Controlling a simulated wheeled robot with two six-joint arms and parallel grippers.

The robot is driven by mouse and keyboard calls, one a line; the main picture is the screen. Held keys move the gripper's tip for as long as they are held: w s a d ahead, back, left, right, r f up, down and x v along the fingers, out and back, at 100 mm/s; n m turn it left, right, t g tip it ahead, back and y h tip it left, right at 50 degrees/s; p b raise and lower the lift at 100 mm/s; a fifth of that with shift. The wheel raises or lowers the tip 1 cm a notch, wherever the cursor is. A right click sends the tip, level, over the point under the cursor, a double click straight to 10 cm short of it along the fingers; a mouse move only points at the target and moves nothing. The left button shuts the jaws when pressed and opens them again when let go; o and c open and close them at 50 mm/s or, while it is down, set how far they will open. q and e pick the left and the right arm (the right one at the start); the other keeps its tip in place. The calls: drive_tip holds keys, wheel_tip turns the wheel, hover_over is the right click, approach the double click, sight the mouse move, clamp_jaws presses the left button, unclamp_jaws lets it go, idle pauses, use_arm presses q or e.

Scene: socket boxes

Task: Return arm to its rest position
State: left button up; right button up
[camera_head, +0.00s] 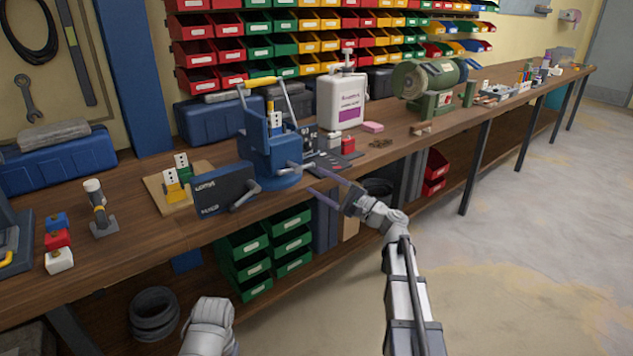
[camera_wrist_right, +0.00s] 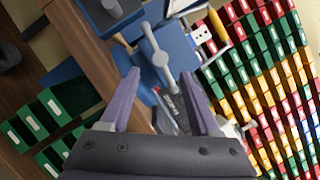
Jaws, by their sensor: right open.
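My right gripper (camera_head: 312,182) is open and empty in front of the bench edge, just right of the blue bench vise (camera_head: 270,155). In the right wrist view its two purple fingers (camera_wrist_right: 160,75) are spread apart, with the vise's grey handle (camera_wrist_right: 160,58) and blue body seen beyond the gap. I cannot tell whether a finger touches the vise. A white socket piece (camera_head: 276,120) stands at the vise, also seen in the wrist view (camera_wrist_right: 200,32). A grey-white arm part of mine shows at the bottom; my left gripper is not in view.
The wooden bench (camera_head: 130,235) runs from lower left to upper right. A wooden board (camera_head: 155,190) with socket pieces, a white jug (camera_head: 342,100) and a green grinder (camera_head: 432,85) stand on it. Green bins (camera_head: 247,242) sit below. The floor at right (camera_head: 530,240) is clear.

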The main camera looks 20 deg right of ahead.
drive_tip(key=s+a+f+n+g+h, duration=0.2)
drive_tip(key=s+a+f+n+g, duration=0.55)
drive_tip(key=a+f, duration=0.4)
drive_tip(key=s+a+f+n+g+h, duration=0.1)
drive_tip(key=s+a+f+n+g, duration=0.6)
drive_tip(key=a, duration=0.7)
drive_tip(key=s+d+f+n+g+h, duration=0.1)
drive_tip(key=s+d+f+n+h, duration=0.15)
drive_tip(key=s+f+h, duration=0.4)
drive_tip(key=s+d+f+n+g+h, duration=0.15)
drive_tip(key=s+n+h, duration=0.25)
drive_tip(key=s, duration=0.6)
wheel_tip(320, 180, up, 26)
drive_tip(key=p, duration=2.6)
drive_tip(key=shift+w+r+t+p, duration=0.2)
drive_tip(key=shift+w+t+p, duration=0.1)
drive_tip(key=shift+w+p, duration=0.1)
drive_tip(key=shift+a, duration=0.1)
